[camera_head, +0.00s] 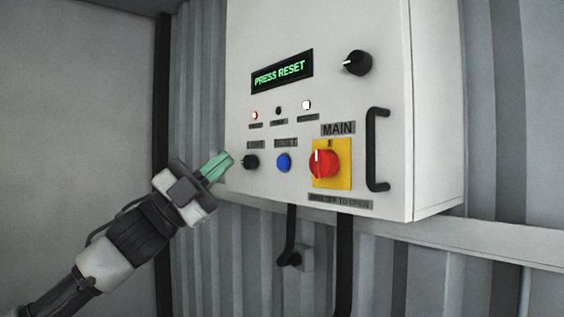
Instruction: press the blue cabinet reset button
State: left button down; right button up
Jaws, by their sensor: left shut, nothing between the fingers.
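The blue reset button (284,162) is on the front of the white cabinet (385,60), under a small dark label. My left gripper (226,160) comes in from the lower left with its green fingers shut and empty. Its tips are left of the blue button, near the cabinet's left edge and close to a black knob (251,162). I cannot tell whether the tips touch the cabinet. The display (282,70) reads "PRESS RESET" in green. My right gripper is not in view.
A red main switch (323,164) on a yellow plate (347,176) sits right of the button. A black handle (377,150) and an upper black knob (357,62) stick out. Small lamps, one red (254,115) and one white (306,105), sit above. Black cables (344,260) hang below.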

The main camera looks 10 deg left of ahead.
aim_at(282, 163)
pick_arm(q)
jog(key=w+d+p, duration=0.3)
jog(key=w+d, duration=0.2)
jog(key=w, duration=0.2)
jog(key=shift+d, duration=0.15)
dwell(0.3)
jog(key=shift+w+d, duration=0.1)
dwell(1.8)
jog(key=shift+w+d, duration=0.2)
jog(key=shift+w, duration=0.05)
jog(key=shift+w+d+p, duration=0.2)
jog(key=shift+w+p, duration=0.1)
jog(key=shift+p, duration=0.35)
dwell(0.5)
jog(key=shift+s+f, duration=0.1)
jog(key=shift+s+a, duration=0.5)
